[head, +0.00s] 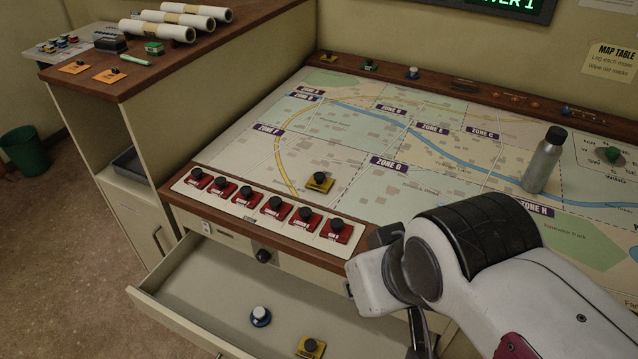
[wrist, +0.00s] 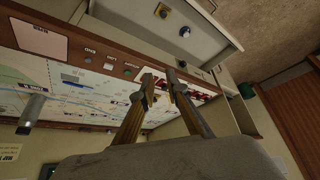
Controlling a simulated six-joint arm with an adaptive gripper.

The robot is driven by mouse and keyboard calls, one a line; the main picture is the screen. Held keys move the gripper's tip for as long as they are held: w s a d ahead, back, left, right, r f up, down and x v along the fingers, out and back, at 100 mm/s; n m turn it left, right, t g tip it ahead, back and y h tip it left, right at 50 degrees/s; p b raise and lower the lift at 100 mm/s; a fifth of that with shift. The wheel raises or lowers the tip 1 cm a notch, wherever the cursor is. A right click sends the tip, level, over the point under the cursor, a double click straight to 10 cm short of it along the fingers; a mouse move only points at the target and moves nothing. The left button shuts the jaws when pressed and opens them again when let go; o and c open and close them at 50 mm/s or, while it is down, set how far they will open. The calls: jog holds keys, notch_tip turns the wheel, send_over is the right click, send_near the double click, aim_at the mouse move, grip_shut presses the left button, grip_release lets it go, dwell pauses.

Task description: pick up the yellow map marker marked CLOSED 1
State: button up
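Three yellow markers with black knobs show in the head view. One yellow marker (head: 320,182) stands on the map below Zone F, one (head: 328,57) sits on the back ledge, and one (head: 310,347) lies in the open drawer. Their lettering is too small to read, so I cannot tell which is CLOSED 1. The drawer's yellow marker also shows in the wrist view (wrist: 162,11). My gripper (wrist: 161,78) is open and empty, with a gap between its fingertips. It is apart from the markers. In the head view my arm hides most of it at the lower right.
The open drawer (head: 190,323) also holds a blue marker (head: 261,316). A row of several red markers (head: 275,206) lines the map table's front edge. A grey bottle (head: 542,164) stands on the map at right. The map's middle is mostly clear. Rolled papers (head: 178,22) lie on the left cabinet.

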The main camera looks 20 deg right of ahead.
jog(key=o, duration=1.4)
jog(key=shift+c, duration=0.2)
